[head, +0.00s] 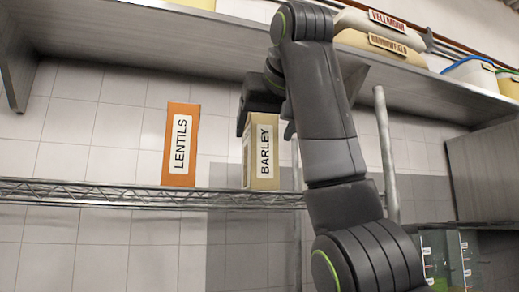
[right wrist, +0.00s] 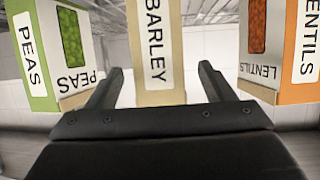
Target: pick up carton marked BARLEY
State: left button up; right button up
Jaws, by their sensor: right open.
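The carton marked BARLEY (head: 264,158) is tan with a white label and stands upright on the wire shelf. In the right wrist view, the BARLEY carton (right wrist: 158,45) shows in the middle, in line with the gap between my fingers. My right gripper (head: 264,119) is open, at the top of the carton in the head view, with one finger at its upper left. In the right wrist view, the fingers of the right gripper (right wrist: 161,70) are spread and empty. Whether they touch the carton I cannot tell. My left gripper is not in view.
An orange LENTILS carton (head: 181,145) stands left of BARLEY on the wire shelf (head: 120,196). A green-and-white PEAS carton (right wrist: 38,55) flanks BARLEY's other side. An upper shelf (head: 180,30) with sacks (head: 385,42) and tubs overhangs. A metal post (head: 386,150) stands right of my arm.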

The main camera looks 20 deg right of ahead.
jog(key=shift+p+x, duration=2.05)
jog(key=shift+x, duration=0.15)
jog(key=shift+w+d+f, duration=0.15)
jog(key=shift+w+f, duration=0.05)
jog(key=shift+w, duration=0.35)
jog(key=shift+s, duration=0.1)
jog(key=shift+c, duration=1)
jog(key=shift+r, duration=0.1)
jog(key=c, duration=1.2)
